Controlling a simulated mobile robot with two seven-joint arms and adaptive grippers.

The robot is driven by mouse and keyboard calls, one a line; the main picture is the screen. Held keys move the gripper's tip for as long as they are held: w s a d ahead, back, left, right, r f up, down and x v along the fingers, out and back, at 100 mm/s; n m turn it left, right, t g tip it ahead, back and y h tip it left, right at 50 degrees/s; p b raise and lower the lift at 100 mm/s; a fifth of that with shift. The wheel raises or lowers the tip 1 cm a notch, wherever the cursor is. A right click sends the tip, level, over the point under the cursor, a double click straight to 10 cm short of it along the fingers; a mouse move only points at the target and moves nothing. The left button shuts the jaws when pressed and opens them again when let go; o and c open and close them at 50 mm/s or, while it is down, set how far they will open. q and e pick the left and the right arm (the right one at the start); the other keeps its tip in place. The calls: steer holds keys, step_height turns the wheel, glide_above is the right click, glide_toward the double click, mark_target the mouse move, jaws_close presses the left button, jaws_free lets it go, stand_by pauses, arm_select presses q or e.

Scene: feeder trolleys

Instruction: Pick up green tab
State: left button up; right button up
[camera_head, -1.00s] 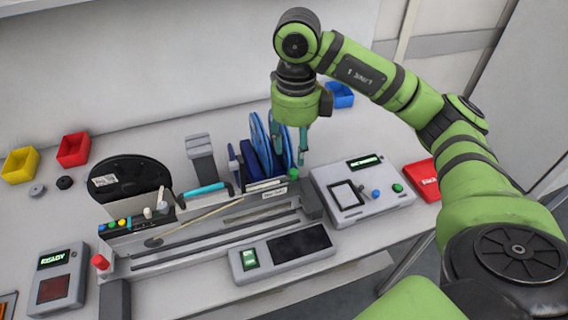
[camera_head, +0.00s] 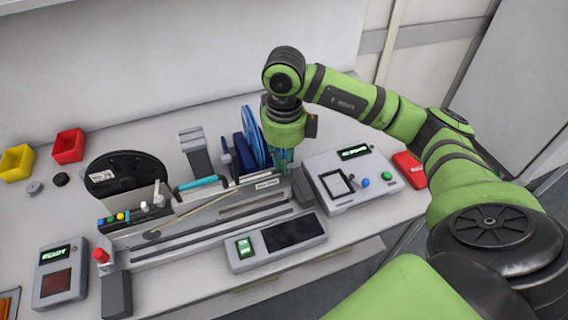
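My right gripper (camera_head: 283,160) points down at the right end of the grey feeder (camera_head: 215,212), just right of the blue reels (camera_head: 250,140). Its teal fingertips are low, at the feeder's top behind the white label (camera_head: 266,184). The green tab cannot be made out apart from the fingers there; the gripper covers that spot. Whether the fingers are open or shut on it cannot be told. My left gripper is not in view.
A grey box with buttons and a small screen (camera_head: 335,203) stands close to the right. A red box (camera_head: 409,168) lies beyond it. A black reel (camera_head: 125,182) stands at the left, with red (camera_head: 68,146) and yellow (camera_head: 16,163) bins behind. A control panel (camera_head: 275,240) lies in front.

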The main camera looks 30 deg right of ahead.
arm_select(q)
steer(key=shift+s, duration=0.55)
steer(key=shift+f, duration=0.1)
arm_select(e)
steer(key=shift+r, duration=0.1)
